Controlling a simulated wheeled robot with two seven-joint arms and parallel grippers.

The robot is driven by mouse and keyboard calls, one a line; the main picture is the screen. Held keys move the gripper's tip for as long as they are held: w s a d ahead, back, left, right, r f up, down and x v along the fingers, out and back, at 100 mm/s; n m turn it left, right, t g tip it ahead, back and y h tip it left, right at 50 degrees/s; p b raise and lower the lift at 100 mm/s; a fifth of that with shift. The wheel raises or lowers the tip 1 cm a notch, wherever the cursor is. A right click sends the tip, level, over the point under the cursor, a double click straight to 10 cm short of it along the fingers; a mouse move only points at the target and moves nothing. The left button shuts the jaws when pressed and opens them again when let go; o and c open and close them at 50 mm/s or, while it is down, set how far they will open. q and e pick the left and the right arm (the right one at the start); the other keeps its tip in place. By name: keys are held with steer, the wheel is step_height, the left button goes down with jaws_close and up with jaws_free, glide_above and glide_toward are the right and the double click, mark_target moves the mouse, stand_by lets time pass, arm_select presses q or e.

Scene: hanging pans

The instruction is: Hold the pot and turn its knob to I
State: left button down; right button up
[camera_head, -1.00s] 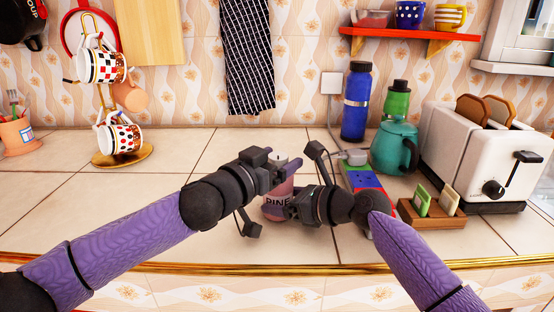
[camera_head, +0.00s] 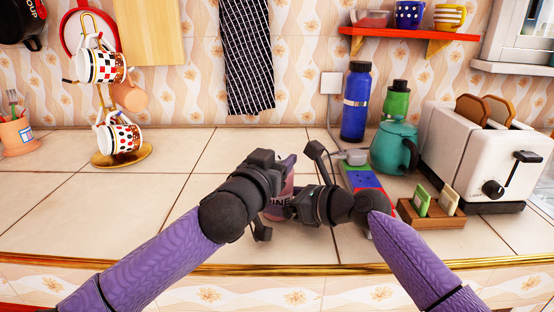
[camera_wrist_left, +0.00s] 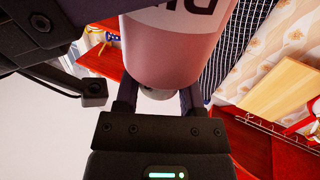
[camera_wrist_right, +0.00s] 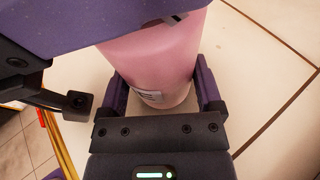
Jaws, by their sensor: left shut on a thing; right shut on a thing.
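The pink pot (camera_head: 279,209) with dark lettering stands upright on the tiled counter, mostly hidden behind my grippers in the head view. My right gripper (camera_head: 293,207) is shut around the pot's body. The right wrist view shows the pink wall (camera_wrist_right: 160,62) between its two fingers, with a small white label low on it. My left gripper (camera_head: 284,166) is at the pot's top. In the left wrist view, its fingers are on either side of the small grey knob (camera_wrist_left: 157,94) and shut on it. The knob's marks cannot be read.
A power strip (camera_head: 362,179), a teal jug (camera_head: 392,148), a blue bottle (camera_head: 356,105), a toaster (camera_head: 470,155) and a wooden holder (camera_head: 430,215) stand to the right. A mug stand (camera_head: 122,154) is at the left. The counter (camera_head: 170,195) left of the pot is clear.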

arm_select(q)
steer(key=n+y, duration=0.3)
steer(key=y, duration=0.1)
steer(key=n+t+y, duration=0.1)
steer(key=n+y, duration=0.2)
steer(key=y, duration=0.2)
steer(key=shift+t, duration=0.3)
steer(key=shift+d+y, duration=0.1)
steer(key=shift+y, duration=0.3)
steer(key=shift+c, duration=0.9)
jaws_free()
steer(key=shift+s, duration=0.1)
steer(key=s+d, duration=0.1)
steer(key=s, duration=1)
steer(key=shift+s+d, duration=0.2)
steer(key=shift+s, duration=0.2)
